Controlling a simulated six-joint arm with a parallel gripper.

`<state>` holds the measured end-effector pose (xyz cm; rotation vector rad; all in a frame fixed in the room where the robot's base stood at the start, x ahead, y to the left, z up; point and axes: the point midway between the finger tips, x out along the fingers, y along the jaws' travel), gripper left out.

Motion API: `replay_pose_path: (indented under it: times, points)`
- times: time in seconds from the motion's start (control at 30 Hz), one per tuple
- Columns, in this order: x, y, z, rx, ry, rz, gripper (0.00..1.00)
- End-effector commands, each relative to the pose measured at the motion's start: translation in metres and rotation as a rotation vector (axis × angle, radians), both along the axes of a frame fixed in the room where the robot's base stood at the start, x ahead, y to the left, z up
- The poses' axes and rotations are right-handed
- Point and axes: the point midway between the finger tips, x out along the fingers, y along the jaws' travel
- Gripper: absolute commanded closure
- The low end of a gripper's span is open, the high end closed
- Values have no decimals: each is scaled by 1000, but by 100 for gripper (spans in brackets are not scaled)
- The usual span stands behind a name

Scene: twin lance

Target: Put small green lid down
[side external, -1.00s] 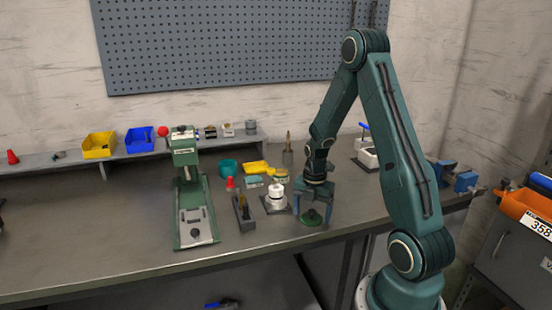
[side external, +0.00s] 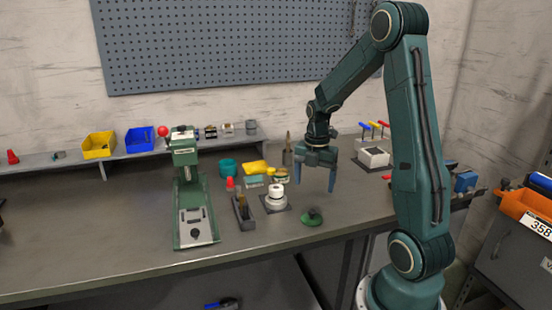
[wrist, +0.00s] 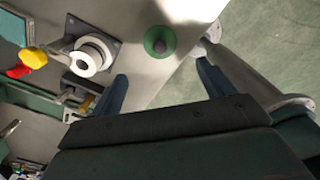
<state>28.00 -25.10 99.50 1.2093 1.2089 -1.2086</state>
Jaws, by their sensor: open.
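The small green lid (side external: 312,216) lies on the bench top near its front edge, with its dark knob upward. It also shows in the wrist view (wrist: 160,41), apart from the fingers. My gripper (side external: 316,186) is open and empty above the lid, with clear space between the fingertips and the lid. In the wrist view the two blue fingers of my gripper (wrist: 163,84) are spread wide with nothing between them.
A white round piece on a dark square base (side external: 275,198) stands left of the lid. A dark holder (side external: 243,212) and a green press (side external: 195,210) stand further left. A white block with colored handles (side external: 374,157) is behind right. The bench's front edge is close to the lid.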

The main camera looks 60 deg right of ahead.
Motion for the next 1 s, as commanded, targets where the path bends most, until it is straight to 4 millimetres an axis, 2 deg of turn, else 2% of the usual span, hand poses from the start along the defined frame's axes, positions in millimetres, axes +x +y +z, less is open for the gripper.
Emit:
replay_pose_path:
  times: [0.2,0.77,1.0]
  points:
    - [0,0,12,0,0,0,20]
    - [0,0,13,0,0,-1,20]
    - [3,12,24,-13,-16,-54,20]
